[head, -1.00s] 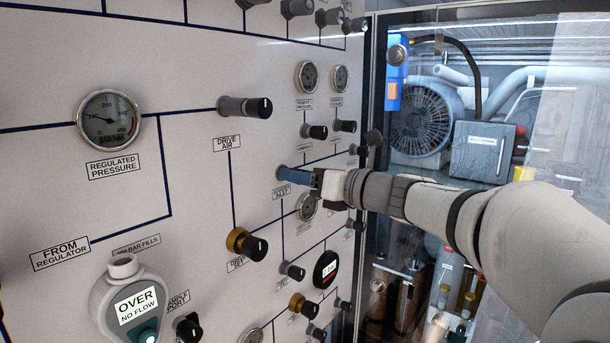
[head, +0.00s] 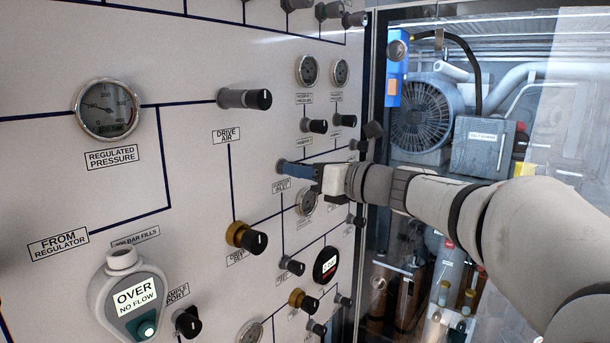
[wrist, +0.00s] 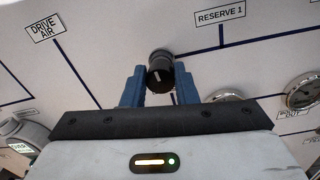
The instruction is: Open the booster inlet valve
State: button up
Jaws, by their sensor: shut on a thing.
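The booster inlet valve is a dark round knob (wrist: 160,75) on the white panel, with a grey base (head: 281,166) showing at the wall in the head view. Its label (head: 281,187) sits just below it. My gripper (wrist: 160,80) has one blue finger on each side of the knob and is shut on it. In the head view my gripper (head: 300,169) reaches in from the right and its fingers hide most of the knob. I cannot tell the knob's turn position.
A drive air knob (head: 245,99) sticks out up and left of the gripper. Smaller knobs (head: 314,126) and a gauge (head: 307,202) stand close above and below it. A glass-fronted cabinet with a fan (head: 421,116) is to the right. An OVER / NO FLOW device (head: 130,300) is lower left.

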jog(key=shift+a+f+n+t+h+b, duration=0.1)
jog(key=shift+n+t+h+b, duration=0.1)
jog(key=shift+n+b, duration=4.6)
jog(key=shift+d+f+n+t+h+b, duration=0.1)
jog(key=shift+n+t+h+b, duration=0.1)
jog(key=shift+n+b, duration=4.55)
jog(key=shift+a+f+n+t+h+b, duration=0.1)
jog(key=shift+n+h+b, duration=0.1)
jog(key=shift+n+b, duration=4.6)
jog(key=shift+n+p, duration=0.7)
jog(key=shift+n, duration=0.25)
jog(key=o, duration=1)
jog(key=shift+s+r, duration=0.1)
